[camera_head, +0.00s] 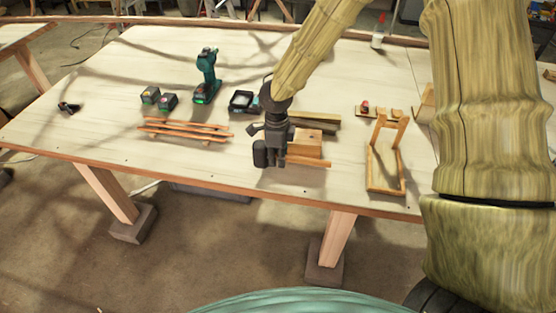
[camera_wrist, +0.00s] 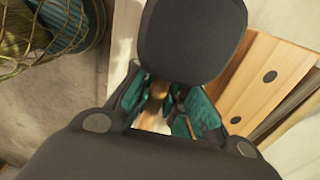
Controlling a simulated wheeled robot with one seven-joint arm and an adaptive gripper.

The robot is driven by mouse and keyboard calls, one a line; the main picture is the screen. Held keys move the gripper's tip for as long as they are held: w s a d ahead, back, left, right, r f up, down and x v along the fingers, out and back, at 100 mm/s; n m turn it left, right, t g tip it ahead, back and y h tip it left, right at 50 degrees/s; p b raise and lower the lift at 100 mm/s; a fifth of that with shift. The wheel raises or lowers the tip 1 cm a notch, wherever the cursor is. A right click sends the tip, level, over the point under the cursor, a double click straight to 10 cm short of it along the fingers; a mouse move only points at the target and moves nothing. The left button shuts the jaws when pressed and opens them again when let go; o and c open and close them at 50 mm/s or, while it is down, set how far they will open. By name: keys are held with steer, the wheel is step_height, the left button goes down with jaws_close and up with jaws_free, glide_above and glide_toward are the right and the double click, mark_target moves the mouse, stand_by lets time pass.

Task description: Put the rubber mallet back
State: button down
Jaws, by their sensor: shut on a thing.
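My gripper (camera_head: 276,148) is over the front middle of the workbench (camera_head: 230,60). In the wrist view, its green-padded fingers (camera_wrist: 165,108) are shut around a tan wooden handle (camera_wrist: 155,92). A dark rounded block, apparently the rubber mallet's head (camera_wrist: 195,38), hides part of the fingers and handle. In the head view, a dark shape beside the fingers, apparently the same head (camera_head: 260,153), is at their left. I cannot tell whether the mallet touches the bench. A wooden stand with upright posts (camera_head: 372,160) is to the right.
A wooden block (camera_head: 312,143) sits close right of my gripper; a holed wooden piece (camera_wrist: 265,75) shows in the wrist view. The bench's left front is clear.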

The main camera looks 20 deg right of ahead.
steer(key=shift+w, duration=0.2)
steer(key=shift+f+p, duration=0.8)
steer(key=shift+f, duration=0.95)
steer(key=shift+f, duration=0.1)
steer(key=c, duration=1.4)
jaws_free()
steer(key=shift+r, duration=0.2)
step_height(320, 180, up, 12)
steer(key=b, duration=0.3)
